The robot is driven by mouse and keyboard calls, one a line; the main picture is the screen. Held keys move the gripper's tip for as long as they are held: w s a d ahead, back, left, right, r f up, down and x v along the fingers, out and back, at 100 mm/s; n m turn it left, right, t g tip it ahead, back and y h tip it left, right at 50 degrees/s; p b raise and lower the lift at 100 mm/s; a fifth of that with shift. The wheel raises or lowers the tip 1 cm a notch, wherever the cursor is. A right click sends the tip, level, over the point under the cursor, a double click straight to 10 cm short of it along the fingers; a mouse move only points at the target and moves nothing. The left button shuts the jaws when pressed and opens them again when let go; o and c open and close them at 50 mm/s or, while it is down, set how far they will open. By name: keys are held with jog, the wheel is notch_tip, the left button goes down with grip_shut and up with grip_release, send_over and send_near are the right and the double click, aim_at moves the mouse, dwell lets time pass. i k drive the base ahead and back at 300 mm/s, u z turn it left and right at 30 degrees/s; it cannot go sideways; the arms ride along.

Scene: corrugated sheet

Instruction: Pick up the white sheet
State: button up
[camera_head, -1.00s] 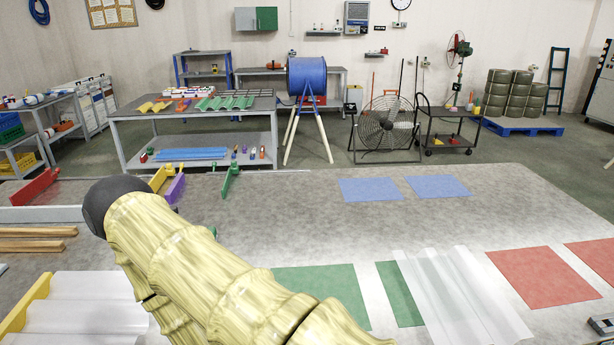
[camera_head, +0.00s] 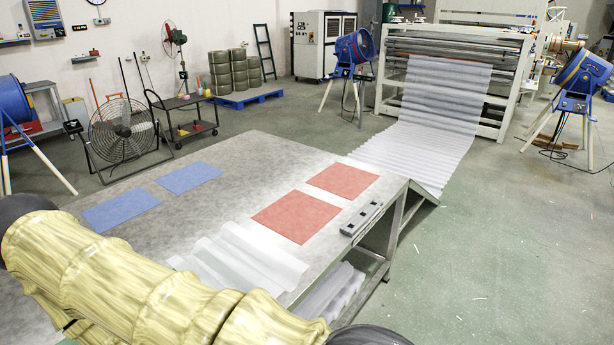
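A translucent white corrugated sheet (camera_head: 245,262) lies on the grey table (camera_head: 262,165) near its front edge. Its left part is hidden behind my yellowish arm, which crosses the lower left of the view. My gripper is not in view, so I cannot see whether it holds anything. Another long white corrugated sheet (camera_head: 425,125) runs from a roller machine (camera_head: 455,45) down to the table's far right end. More white sheets (camera_head: 335,295) lie on the shelf under the table.
Two red squares (camera_head: 296,216) and two blue squares (camera_head: 122,208) lie flat on the table. A grey bar-like device (camera_head: 362,218) sits at its right edge. The green floor to the right is open. A floor fan (camera_head: 122,130) and a cart (camera_head: 188,118) stand behind the table.

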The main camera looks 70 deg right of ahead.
aim_at(237, 268)
jog(key=z, duration=1.8)
